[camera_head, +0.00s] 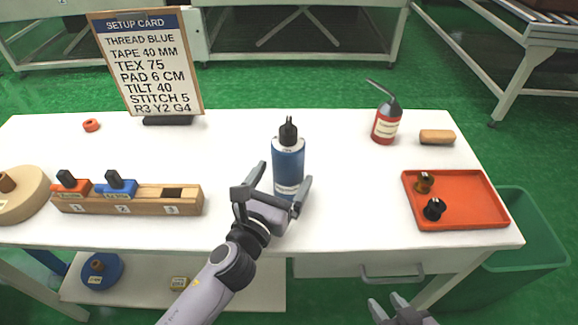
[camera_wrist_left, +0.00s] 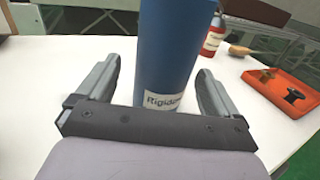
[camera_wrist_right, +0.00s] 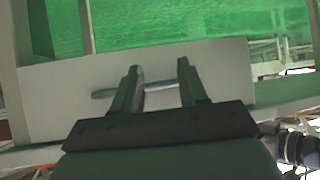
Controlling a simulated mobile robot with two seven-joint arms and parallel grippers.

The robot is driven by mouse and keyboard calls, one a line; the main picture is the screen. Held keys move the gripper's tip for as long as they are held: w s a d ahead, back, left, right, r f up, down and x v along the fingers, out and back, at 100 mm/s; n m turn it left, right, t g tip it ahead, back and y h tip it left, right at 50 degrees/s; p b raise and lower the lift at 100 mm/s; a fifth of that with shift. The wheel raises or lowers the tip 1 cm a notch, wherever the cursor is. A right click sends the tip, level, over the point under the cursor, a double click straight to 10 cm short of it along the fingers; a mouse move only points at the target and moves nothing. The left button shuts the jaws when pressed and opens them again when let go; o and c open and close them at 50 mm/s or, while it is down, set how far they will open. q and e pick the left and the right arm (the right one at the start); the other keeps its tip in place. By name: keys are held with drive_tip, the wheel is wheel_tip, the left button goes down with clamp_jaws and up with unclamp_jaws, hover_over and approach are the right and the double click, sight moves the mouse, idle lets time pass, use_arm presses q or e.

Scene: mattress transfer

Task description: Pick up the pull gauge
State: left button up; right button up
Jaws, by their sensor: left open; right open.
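I cannot make out with certainty which object is the pull gauge. A blue bottle (camera_head: 288,161) with a black nozzle stands upright on the white table. My left gripper (camera_head: 274,188) is open, with its fingers on either side of the bottle's lower part. In the left wrist view the bottle (camera_wrist_left: 166,50) rises between the spread fingers, with its label partly readable as "Rigid...". Whether a finger touches it I cannot tell. My right gripper (camera_head: 387,303) is open and empty in front of the table. The right wrist view shows a drawer handle (camera_wrist_right: 104,94) beyond its fingertips.
A wooden block (camera_head: 140,208) with red and blue pieces is at left, beside a round wooden base (camera_head: 22,200). A setup card (camera_head: 150,62) stands behind. A red canister (camera_head: 385,124), a brush-like block (camera_head: 437,137) and a red tray (camera_head: 470,213) with two spools are at right.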

use_arm(q)
drive_tip(key=shift+x, duration=2.3)
drive_tip(key=shift+s+d+r, duration=0.1)
drive_tip(key=shift+d, duration=0.05)
drive_tip(key=c, duration=1.1)
drive_tip(key=shift+r, duration=0.15)
drive_tip(key=c, duration=0.4)
drive_tip(key=shift+c, duration=0.2)
drive_tip(key=shift+r, duration=0.5)
wheel_tip(320, 180, up, 19)
drive_tip(key=p, duration=0.8)
drive_tip(key=shift+f, duration=0.15)
